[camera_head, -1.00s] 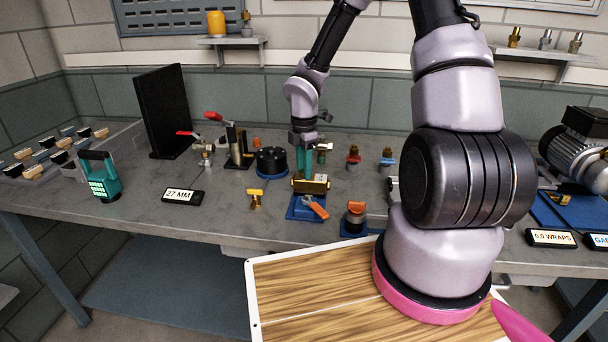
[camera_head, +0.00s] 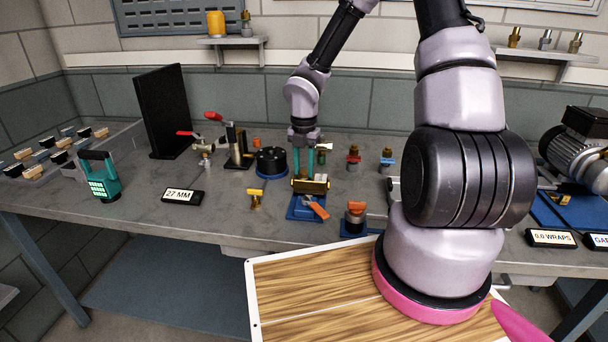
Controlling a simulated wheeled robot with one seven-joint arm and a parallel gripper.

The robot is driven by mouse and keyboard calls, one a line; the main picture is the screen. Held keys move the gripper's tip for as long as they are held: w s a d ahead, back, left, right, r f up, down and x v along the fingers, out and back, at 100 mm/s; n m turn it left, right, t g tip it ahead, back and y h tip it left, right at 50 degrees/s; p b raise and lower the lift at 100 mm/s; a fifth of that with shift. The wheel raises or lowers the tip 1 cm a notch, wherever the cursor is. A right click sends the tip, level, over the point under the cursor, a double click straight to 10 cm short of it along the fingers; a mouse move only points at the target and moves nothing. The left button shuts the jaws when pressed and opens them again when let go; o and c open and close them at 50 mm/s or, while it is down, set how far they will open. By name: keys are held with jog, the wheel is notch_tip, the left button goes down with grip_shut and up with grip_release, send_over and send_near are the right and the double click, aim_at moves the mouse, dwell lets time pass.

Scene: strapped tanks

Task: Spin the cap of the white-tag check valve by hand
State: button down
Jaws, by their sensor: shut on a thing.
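A brass valve body (camera_head: 318,186) lies in a blue holder (camera_head: 298,213) near the middle of the bench. An orange-handled part (camera_head: 317,207) sits at its front. My gripper (camera_head: 303,174) points straight down over the brass body, its two teal fingers on either side of a small brass-coloured cap (camera_head: 303,173). It is shut on this cap, which the fingers partly hide. A small white tag (camera_head: 324,147) shows just right of the fingers. I cannot tell for certain which valve it hangs on.
Red-handled (camera_head: 353,157) and blue-handled (camera_head: 387,159) valves stand to the right, a black round part (camera_head: 271,160) to the left. A yellow-handled valve (camera_head: 256,197) and an orange-topped fitting (camera_head: 355,216) stand in front.

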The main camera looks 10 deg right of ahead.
jog(key=shift+n, duration=1)
jog(key=n, duration=0.2)
jog(key=shift+n, duration=1.4)
jog(key=shift+n, duration=0.6)
jog(key=n, duration=0.3)
jog(key=shift+n, duration=0.3)
